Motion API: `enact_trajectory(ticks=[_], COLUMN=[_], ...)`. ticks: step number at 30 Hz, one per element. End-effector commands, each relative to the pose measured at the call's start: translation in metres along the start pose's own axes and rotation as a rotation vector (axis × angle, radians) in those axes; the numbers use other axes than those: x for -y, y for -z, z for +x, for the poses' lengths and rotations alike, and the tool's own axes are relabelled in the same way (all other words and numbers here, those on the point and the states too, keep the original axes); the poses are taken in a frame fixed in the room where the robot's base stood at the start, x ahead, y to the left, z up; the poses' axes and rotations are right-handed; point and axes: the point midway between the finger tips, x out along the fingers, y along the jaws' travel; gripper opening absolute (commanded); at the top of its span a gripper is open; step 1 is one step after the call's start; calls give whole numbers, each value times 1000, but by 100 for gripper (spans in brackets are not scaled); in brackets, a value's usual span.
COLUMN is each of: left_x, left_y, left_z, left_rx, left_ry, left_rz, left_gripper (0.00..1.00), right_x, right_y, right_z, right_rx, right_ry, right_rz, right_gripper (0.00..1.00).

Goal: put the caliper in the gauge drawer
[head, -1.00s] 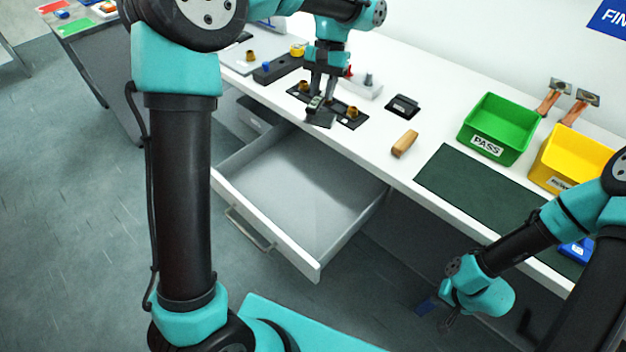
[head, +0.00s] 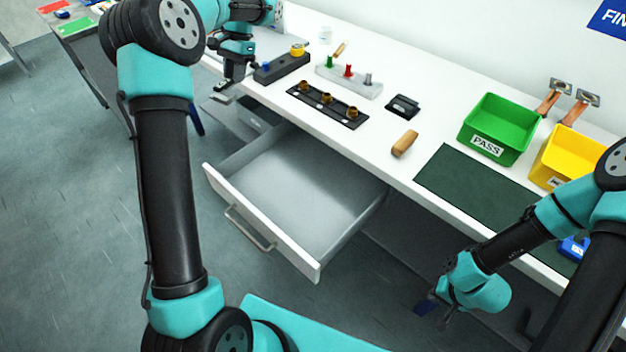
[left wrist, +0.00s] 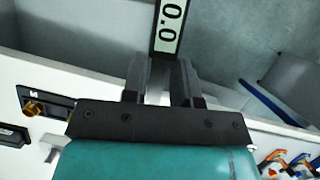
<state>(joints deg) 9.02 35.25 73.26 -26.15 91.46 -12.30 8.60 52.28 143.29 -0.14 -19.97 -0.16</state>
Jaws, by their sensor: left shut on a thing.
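The caliper (head: 223,86) is gripped by my left gripper (head: 230,80), above the left side of the drawer area near the bench's front edge. In the left wrist view its display (left wrist: 169,27), reading 0.0, stands between and beyond the shut fingers of the left gripper (left wrist: 160,75). The gauge drawer (head: 262,222) is pulled open below the bench, and its visible inside is empty. The gripper is up and left of the drawer in the head view. My right gripper (head: 432,307) hangs low in front of the bench; its fingers are too small to read.
A black plate with brass bushings (head: 327,98), a black block (head: 282,67), a grey block with coloured pins (head: 350,80) and a wooden piece (head: 405,143) lie on the white bench. The green PASS bin (head: 497,130) and a yellow bin (head: 575,160) stand right.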

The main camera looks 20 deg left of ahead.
Motion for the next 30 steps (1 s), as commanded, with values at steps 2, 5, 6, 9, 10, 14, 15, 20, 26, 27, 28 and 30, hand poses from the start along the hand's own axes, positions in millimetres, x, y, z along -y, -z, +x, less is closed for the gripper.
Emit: enact_trajectory(ticks=[2,5,6,9,10,14,15,20,26,27,28,30], left_x=[2,-1,-3,-8,-10,-20,-24,-50,-108,-122,-133,-158], left_y=[5,14,18,27,30,42,46,64,80,82,82,82], left_z=[8,21,26,39,43,64,71,110,166,177,185,204], left_rx=[4,4,5,5,4,5,6,7,7,6,7,7], left_ry=[20,54,67,103,115,165,183,271,383,401,415,447], left_rz=[50,133,168,254,280,405,450,669,946,992,1026,1106], left_gripper=[0,0,0,0,0,0,0,0,0,0,0,0], right_x=[0,0,0,0,0,0,0,0,0,0,0,0], right_y=[0,0,0,0,0,0,0,0,0,0,0,0], right_z=[0,0,0,0,0,0,0,0,0,0,0,0], right_rx=[0,0,0,0,0,0,0,0,0,0,0,0], right_ry=[0,0,0,0,0,0,0,0,0,0,0,0], right_rz=[0,0,0,0,0,0,0,0,0,0,0,0], right_gripper=[0,0,0,0,0,0,0,0,0,0,0,0])
